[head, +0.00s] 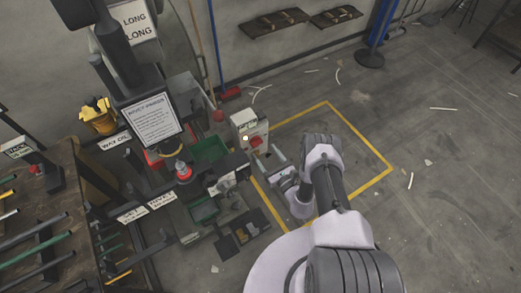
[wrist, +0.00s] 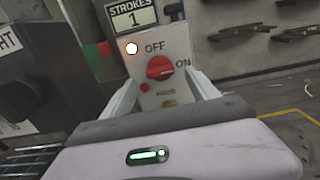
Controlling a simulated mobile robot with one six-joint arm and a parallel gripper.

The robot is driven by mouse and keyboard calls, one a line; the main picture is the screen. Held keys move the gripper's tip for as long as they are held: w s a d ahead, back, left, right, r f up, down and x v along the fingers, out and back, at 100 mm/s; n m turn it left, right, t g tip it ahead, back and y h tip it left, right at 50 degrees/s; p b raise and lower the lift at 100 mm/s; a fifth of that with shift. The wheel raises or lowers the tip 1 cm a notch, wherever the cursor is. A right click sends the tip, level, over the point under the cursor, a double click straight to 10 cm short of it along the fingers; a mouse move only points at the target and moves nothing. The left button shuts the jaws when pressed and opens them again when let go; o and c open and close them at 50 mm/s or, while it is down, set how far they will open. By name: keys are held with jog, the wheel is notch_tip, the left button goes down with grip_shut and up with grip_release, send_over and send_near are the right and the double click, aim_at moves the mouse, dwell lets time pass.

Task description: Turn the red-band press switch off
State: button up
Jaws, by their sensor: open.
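The switch box (head: 249,125) is a pale grey box beside the press, with a red rotary switch (head: 256,141) on its front. In the wrist view the red switch (wrist: 160,67) sits between the OFF and ON labels, and its grip appears turned toward ON. A round white lamp (wrist: 131,48) glows left of OFF. My gripper (head: 279,161) is open in front of the box. In the wrist view my gripper (wrist: 164,84) has one finger on each side below the switch, with nothing between them.
The press (head: 183,172) with a printed notice (head: 152,120) stands left of the box. A green bin (head: 209,151) is behind it. A rack of rods (head: 40,235) is at far left. A yellow floor outline (head: 358,185) surrounds mostly clear floor on the right.

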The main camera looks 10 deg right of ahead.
aim_at(258, 145)
jog(key=b+x, duration=0.1)
jog(key=x, duration=0.3)
jog(key=shift+w+a, duration=0.1)
jog(key=shift+w, duration=0.1)
jog(key=shift+c, duration=0.4)
jog(key=c, duration=1.3)
